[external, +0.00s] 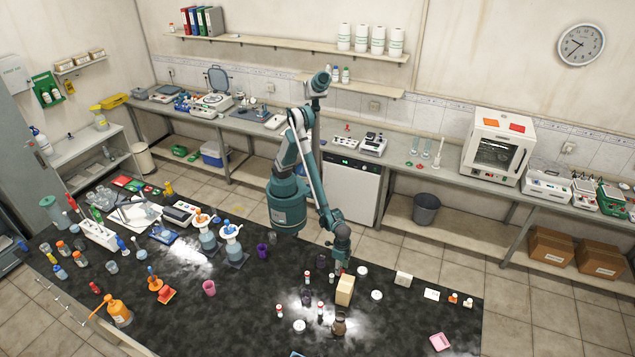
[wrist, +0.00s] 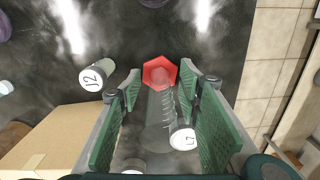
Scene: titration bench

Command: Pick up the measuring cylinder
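The measuring cylinder (wrist: 160,105) is clear, with graduation marks and a red hexagonal base (wrist: 160,72). In the wrist view it lies between the two green-padded fingers of my gripper (wrist: 163,92), its base just beyond the fingertips. The fingers stand apart, with visible gaps on both sides of the cylinder. I cannot tell from this view whether it is upright. In the external view my gripper (external: 340,262) is low over the dark bench, and the arm largely hides the cylinder there.
A white-capped vial marked L7 (wrist: 182,139) shows between the fingers, beside the cylinder. A vial marked J2 (wrist: 93,78) is left of my gripper. A tan box (external: 345,290) stands close by, among several small vials and jars. The bench edge is to the right.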

